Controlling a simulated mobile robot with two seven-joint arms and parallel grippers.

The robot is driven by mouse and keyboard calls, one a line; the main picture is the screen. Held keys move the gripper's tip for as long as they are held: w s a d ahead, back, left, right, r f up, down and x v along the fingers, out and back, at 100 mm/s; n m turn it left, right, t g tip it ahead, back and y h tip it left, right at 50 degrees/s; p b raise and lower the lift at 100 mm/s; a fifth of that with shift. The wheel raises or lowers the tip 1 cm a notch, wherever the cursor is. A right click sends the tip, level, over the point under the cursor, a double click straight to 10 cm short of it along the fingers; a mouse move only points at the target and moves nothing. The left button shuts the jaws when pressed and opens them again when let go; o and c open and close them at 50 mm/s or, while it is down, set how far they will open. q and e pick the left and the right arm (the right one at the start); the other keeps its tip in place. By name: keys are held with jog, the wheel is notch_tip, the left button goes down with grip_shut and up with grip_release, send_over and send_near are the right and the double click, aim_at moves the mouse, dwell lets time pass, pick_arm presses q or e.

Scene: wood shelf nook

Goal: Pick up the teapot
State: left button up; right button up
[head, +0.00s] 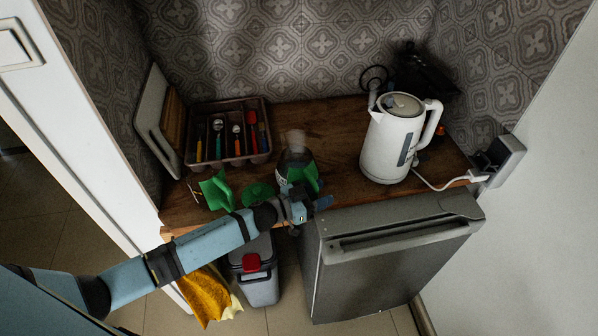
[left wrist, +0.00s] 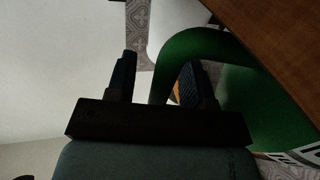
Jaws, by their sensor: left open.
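A green object with a curved handle (left wrist: 195,42) fills the right of the left wrist view; it may be the teapot. Part of its handle shows between my left gripper's two dark fingers (left wrist: 160,82), which are apart. In the head view my left gripper (head: 310,205) is at the counter's front edge, just below a green piece (head: 304,177) beside a clear, bottle-like vessel (head: 296,152). I cannot tell whether these two are one object. A white kettle (head: 388,145) with a side handle stands upright on the right of the counter. My right gripper is not in view.
The wooden counter (head: 335,140) is clear between the vessel and the kettle. Two more green items (head: 217,190) (head: 258,195) lie left of the gripper. A cutlery tray (head: 215,162) stands behind them. A grey appliance (head: 390,255) stands below the front right.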

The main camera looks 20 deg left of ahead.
pick_arm(q)
jog(key=shift+w+d, duration=0.2)
jog(key=shift+w, duration=0.05)
grip_shut()
jog(key=shift+r, duration=0.2)
